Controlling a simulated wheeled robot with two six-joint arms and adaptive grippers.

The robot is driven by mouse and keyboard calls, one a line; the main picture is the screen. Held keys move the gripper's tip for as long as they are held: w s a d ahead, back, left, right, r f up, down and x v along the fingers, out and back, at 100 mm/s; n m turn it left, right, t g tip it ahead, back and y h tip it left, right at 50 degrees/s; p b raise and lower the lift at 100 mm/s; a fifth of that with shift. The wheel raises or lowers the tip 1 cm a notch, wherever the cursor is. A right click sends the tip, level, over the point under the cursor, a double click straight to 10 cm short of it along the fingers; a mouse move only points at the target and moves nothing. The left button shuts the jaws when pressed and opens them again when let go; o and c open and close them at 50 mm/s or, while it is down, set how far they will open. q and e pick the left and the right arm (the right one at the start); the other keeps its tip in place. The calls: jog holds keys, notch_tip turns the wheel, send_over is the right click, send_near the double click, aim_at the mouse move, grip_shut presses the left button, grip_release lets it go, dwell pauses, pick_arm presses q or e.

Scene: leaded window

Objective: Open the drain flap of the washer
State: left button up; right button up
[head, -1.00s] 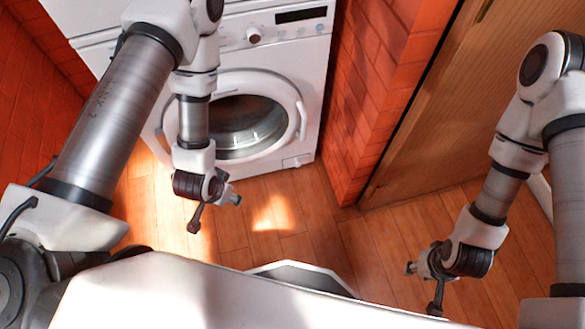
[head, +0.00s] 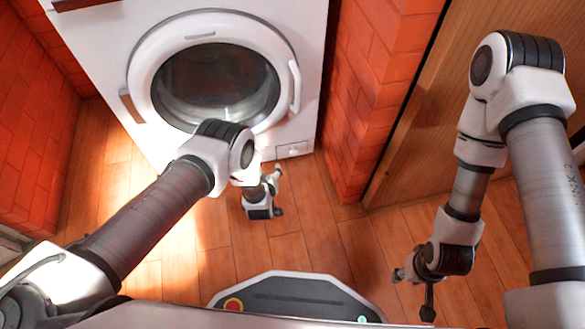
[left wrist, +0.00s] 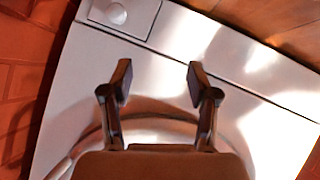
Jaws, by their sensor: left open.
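The white washer (head: 305,60) stands against the back wall with its round door shut. Its small drain flap (head: 293,150) is at the lower right of the front and looks flush and closed. In the left wrist view the flap (left wrist: 143,14) is a square panel at the top left with a round knob (left wrist: 116,13). My left gripper (head: 278,190) is open and empty, just in front of and below the flap. Its spread fingers (left wrist: 158,78) show over the washer front, apart from the flap. My right gripper (head: 413,293) hangs at the right, apparently open and empty, away from the washer.
A red brick wall (head: 365,90) stands right of the washer, with a wooden door (head: 440,130) beyond it. Another brick wall (head: 35,130) is at the left. The wooden floor (head: 330,240) in front of the washer is clear.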

aim_at(293, 154)
pick_arm(q)
jog(key=w+d+f+n+t+b, duration=0.35)
jog(key=w+d+f, duration=0.2)
jog(key=d, duration=0.25)
jog(key=b+x, duration=0.6)
jog(key=x, duration=0.1)
jog(key=shift+a, duration=0.25)
jog(key=shift+w+r, duration=0.1)
grip_shut()
jog(key=shift+s+d+f+t+b, duration=0.1)
jog(key=shift+s+f+t+b, duration=0.35)
jog(key=shift+b, duration=0.75)
jog(key=shift+y, duration=0.3)
jog(key=shift+r, duration=0.2)
pick_arm(e)
notch_tip(293, 154, down, 15)
jog(key=shift+w+f, duration=0.2)
jog(key=shift+w, duration=0.05)
